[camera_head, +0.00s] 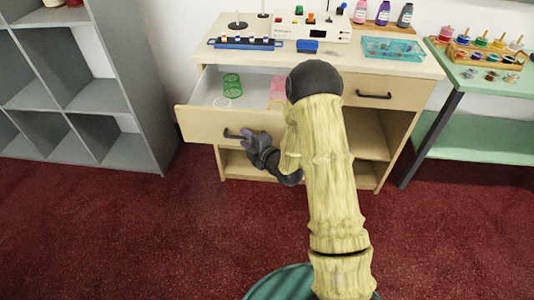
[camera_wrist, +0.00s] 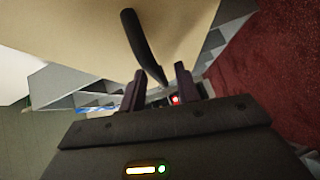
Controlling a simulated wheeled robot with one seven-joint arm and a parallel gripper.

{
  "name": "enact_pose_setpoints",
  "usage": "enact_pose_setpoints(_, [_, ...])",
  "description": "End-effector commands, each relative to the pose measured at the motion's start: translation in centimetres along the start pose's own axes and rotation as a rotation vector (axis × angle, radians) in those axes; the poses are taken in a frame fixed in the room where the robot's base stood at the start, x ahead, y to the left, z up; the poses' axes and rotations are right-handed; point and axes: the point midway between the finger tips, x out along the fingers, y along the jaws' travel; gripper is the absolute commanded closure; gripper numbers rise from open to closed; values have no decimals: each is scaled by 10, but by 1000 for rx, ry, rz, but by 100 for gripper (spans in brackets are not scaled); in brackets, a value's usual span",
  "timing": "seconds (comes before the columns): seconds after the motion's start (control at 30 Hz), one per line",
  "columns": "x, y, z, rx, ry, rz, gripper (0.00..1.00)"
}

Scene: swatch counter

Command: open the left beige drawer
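The left beige drawer (camera_head: 205,125) is pulled out of the counter, and its inside shows from above. Its dark bar handle (camera_head: 232,135) is on the front panel. My gripper (camera_head: 248,139) is at the right end of this handle. In the wrist view the handle (camera_wrist: 141,42) runs down toward the gap between my two fingers (camera_wrist: 160,72). The fingers stand apart, with the near end of the handle showing between them. I cannot tell whether either finger touches it. My arm hides the drawer's right part.
Green (camera_head: 232,83) and pink (camera_head: 277,88) mesh cups are in the drawer. The right drawer (camera_head: 385,92) is shut. A grey shelf unit (camera_head: 135,85) stands close on the left, a green table (camera_head: 480,75) on the right. Red carpet (camera_head: 130,230) in front is clear.

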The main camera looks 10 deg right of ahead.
Motion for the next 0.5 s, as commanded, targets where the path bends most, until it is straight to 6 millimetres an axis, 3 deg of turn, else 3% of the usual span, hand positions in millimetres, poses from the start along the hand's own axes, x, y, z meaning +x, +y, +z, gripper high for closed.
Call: enact_pose_setpoints(0.5, [-100,-1,3,3,-9,-2,68])
